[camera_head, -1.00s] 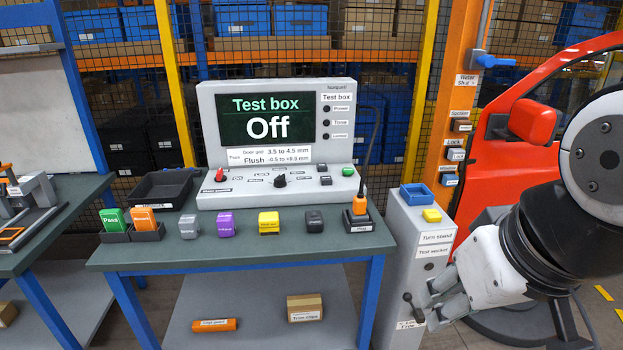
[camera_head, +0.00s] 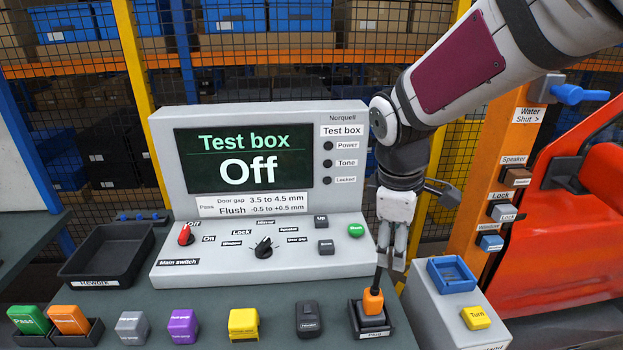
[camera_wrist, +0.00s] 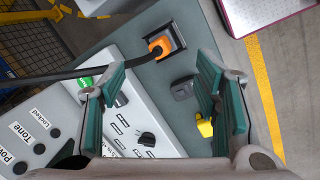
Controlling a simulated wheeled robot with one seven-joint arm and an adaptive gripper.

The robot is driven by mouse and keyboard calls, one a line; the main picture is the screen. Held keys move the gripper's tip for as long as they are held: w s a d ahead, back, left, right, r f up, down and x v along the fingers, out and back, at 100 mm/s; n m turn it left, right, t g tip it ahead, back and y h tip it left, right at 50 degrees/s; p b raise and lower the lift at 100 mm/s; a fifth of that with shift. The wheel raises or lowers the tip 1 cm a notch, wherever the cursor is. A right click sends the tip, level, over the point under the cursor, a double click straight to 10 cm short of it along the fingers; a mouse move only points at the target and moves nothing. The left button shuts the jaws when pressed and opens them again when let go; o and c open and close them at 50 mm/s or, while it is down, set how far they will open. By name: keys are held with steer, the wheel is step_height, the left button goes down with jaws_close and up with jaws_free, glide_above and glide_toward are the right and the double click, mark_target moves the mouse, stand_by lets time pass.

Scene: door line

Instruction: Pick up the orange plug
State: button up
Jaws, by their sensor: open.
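The orange plug (camera_head: 373,300) stands upright in a small dark holder (camera_head: 370,322) labelled Plug, at the right front of the bench. A black cable rises from its top. My gripper (camera_head: 392,262) is above and slightly right of the plug, fingers pointing down, apart from it. In the wrist view the plug (camera_wrist: 160,45) lies beyond the fingertips, near the top middle, with its cable running left. My gripper (camera_wrist: 165,85) is open there, with nothing between its green-padded fingers.
The test box (camera_head: 270,190), reading Off, stands behind, close to my gripper. A grey pedestal (camera_head: 440,305) with a blue tray (camera_head: 451,273) and a yellow Turn block (camera_head: 475,317) is right. Black, yellow, purple and grey blocks line the bench front.

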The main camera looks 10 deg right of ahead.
mark_target(374, 293)
steer(key=w+f+n+p, duration=0.1)
steer(key=f+n, duration=0.1)
steer(key=f, duration=0.5)
steer(key=w+f+n+g+p, duration=0.1)
steer(key=w+f+n, duration=0.1)
steer(key=f, duration=0.5)
steer(key=w+f+n+p, duration=0.2)
steer(key=f, duration=0.5)
steer(key=shift+f+g, duration=0.25)
steer(key=shift+g, duration=0.05)
steer(key=shift+c, duration=0.6)
jaws_close()
